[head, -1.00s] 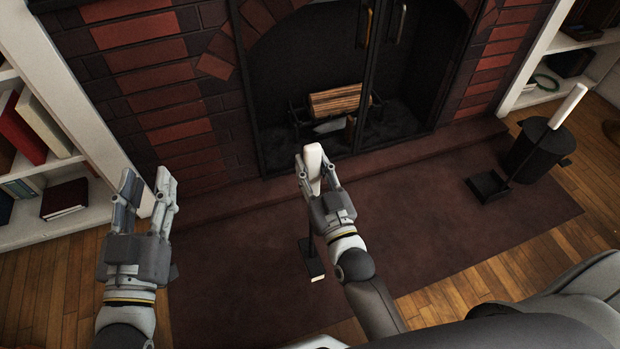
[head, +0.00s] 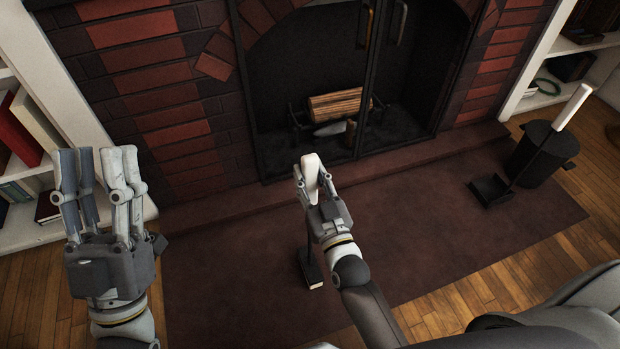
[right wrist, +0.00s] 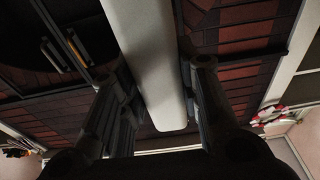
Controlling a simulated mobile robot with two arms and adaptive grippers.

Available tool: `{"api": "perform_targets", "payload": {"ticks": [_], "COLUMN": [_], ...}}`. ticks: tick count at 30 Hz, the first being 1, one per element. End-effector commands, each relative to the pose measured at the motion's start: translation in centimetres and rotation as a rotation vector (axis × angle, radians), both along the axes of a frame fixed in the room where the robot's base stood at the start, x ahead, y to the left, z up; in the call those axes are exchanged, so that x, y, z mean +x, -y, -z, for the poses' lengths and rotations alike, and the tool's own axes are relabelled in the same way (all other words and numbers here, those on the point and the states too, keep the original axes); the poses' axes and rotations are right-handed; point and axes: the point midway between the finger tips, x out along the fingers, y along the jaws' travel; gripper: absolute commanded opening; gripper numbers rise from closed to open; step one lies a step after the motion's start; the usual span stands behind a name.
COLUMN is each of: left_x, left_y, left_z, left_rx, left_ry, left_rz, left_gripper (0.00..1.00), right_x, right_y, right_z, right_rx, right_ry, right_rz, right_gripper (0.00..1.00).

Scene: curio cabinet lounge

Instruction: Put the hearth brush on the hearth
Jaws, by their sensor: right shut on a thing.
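My right gripper (head: 315,190) is shut on the white handle of the hearth brush (head: 312,168). The brush hangs down from it, with its dark head (head: 311,272) low over the rug. In the right wrist view the pale handle (right wrist: 145,60) runs between the two fingers (right wrist: 158,100). The hearth (head: 240,205) is the low brick ledge in front of the fireplace, just beyond my right gripper. I cannot tell whether the brush head touches the rug. My left gripper (head: 98,190) is open and empty at the left, in front of the brick and the shelf.
Logs (head: 338,104) lie inside the fireplace. White bookshelves (head: 30,232) flank it. The dark rug (head: 420,240) is mostly clear.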

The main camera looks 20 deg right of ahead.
Motion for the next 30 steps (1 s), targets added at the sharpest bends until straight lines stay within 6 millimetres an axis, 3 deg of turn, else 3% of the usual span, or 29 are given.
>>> {"api": "perform_targets", "payload": {"ticks": [14, 15, 19, 30], "left_x": [-0.44, -0.46, -0.44, -0.37], "left_y": [-0.07, -0.07, -0.06, -0.03], "left_z": [-0.33, -0.37, -0.36, -0.40], "left_rx": [-0.008, -0.009, -0.009, -0.008], "left_ry": [0.029, 0.030, 0.029, 0.025], "left_rz": [0.001, 0.001, 0.002, 0.002], "left_gripper": [0.38, 0.38, 0.38, 0.38], "right_x": [0.06, 0.01, 0.01, 0.00], "right_y": [0.01, -0.01, -0.01, -0.01], "right_z": [0.04, 0.29, 0.28, 0.01], "right_rx": [0.000, 0.000, 0.000, 0.001], "right_ry": [0.008, 0.000, 0.000, 0.001], "right_rz": [0.001, 0.000, 0.000, 0.000], "right_gripper": [0.00, 0.36, 0.53, 0.53]}}
